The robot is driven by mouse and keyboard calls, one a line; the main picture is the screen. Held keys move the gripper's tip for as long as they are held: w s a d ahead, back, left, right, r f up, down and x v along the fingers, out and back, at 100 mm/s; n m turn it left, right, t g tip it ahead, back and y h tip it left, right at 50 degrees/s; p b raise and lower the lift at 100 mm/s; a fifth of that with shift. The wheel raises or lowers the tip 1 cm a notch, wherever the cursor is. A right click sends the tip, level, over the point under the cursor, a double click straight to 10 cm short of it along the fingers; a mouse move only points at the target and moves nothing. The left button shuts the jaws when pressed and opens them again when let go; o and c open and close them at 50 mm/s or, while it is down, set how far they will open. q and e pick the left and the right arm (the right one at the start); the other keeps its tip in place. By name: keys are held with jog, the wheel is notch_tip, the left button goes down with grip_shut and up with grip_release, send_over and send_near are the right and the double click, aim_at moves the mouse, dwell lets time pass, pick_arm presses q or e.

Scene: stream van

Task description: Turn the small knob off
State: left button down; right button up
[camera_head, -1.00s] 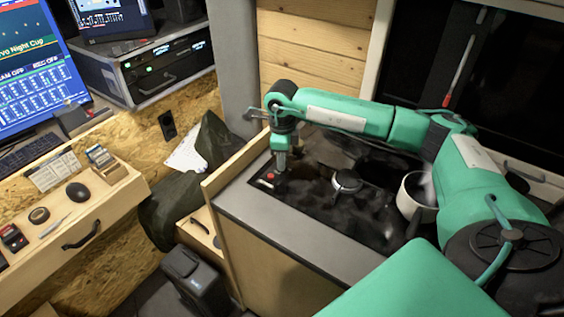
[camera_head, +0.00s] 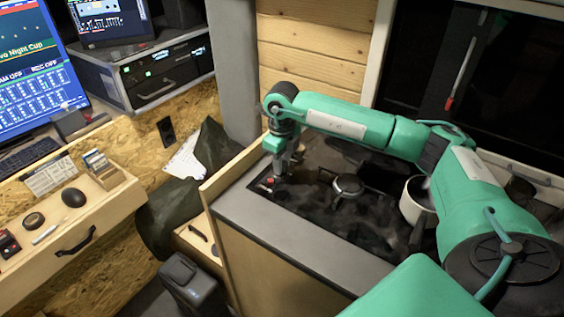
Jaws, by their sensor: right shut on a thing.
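The small knob (camera_head: 267,184), showing red, sits at the left end of the black stove top (camera_head: 330,211). My right arm reaches over the stove from the right, and its gripper (camera_head: 279,176) points down at the knob area. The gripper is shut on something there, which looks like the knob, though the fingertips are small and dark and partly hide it. My left gripper is not in view.
A burner (camera_head: 347,186) stands mid-stove and a white pot (camera_head: 418,200) sits to its right. The grey counter edge (camera_head: 290,240) runs along the front. A wooden wall (camera_head: 312,50) rises behind; a desk drawer (camera_head: 75,225) is at left.

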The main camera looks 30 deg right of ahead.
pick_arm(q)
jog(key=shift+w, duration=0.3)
pick_arm(e)
jog(key=o, duration=0.9)
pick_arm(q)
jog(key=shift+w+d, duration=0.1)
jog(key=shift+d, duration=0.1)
pick_arm(e)
jog(key=shift+o, duration=0.4)
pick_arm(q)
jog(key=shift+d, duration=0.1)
pick_arm(e)
jog(key=shift+r, duration=0.1)
jog(key=shift+r, duration=0.3)
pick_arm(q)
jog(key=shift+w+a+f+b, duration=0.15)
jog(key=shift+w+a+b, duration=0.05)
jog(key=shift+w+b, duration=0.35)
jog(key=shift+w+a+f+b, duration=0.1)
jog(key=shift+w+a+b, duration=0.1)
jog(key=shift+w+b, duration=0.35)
pick_arm(e)
notch_tip(320, 180, up, 13)
